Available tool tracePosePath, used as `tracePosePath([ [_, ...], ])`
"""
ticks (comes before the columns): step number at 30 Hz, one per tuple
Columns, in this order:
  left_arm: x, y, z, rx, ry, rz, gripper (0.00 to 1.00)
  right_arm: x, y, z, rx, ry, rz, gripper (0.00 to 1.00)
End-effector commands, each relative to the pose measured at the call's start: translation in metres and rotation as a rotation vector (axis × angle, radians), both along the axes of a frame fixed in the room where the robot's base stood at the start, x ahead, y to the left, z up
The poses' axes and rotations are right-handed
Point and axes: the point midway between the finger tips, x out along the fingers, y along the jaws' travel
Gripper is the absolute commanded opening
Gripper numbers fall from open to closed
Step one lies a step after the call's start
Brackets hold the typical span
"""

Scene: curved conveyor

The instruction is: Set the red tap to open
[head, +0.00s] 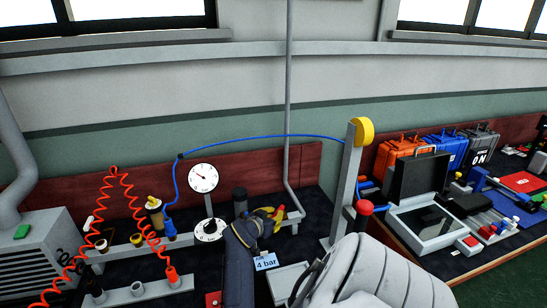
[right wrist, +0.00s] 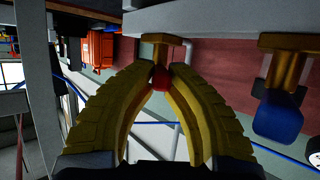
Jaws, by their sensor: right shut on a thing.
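The red tap (right wrist: 160,78) hangs from a brass valve body (right wrist: 160,48) on a grey rail in the right wrist view. My right gripper (right wrist: 160,84) has its yellow fingers closed around the tap's red handle. In the head view my right gripper (head: 273,216) is at the wall end of the bench, beside the grey pipe, and its fingers mostly hide the tap. Whether the tap is open or closed cannot be told. A blue tap (right wrist: 280,112) on a second brass valve is beside it, apart from the fingers. My left gripper is not in view.
A pressure gauge (head: 202,178) and a dial (head: 209,230) stand left of my right arm. A card reading "4 bar" (head: 265,262) lies below. A grey post with a yellow top (head: 364,132) stands to the right. A blue hose (head: 265,136) arches overhead.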

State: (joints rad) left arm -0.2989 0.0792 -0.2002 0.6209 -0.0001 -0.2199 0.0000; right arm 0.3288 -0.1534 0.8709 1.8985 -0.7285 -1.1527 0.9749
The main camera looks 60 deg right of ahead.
Motion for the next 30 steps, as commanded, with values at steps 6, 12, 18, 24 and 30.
tracePosePath([
  [6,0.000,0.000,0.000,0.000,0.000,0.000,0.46,-0.001,-0.001,0.001,-0.003,-0.001,-0.001,0.35],
  [12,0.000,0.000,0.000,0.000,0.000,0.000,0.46,-0.001,-0.001,0.001,-0.002,0.000,-0.001,0.38],
  [18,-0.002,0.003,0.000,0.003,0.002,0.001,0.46,0.000,-0.001,0.008,-0.003,-0.002,-0.001,0.38],
  [24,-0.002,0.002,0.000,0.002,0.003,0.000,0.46,0.001,-0.001,0.037,-0.003,-0.007,-0.002,0.38],
  [30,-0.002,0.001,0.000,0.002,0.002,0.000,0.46,0.000,-0.001,0.068,-0.002,-0.006,-0.002,0.38],
])
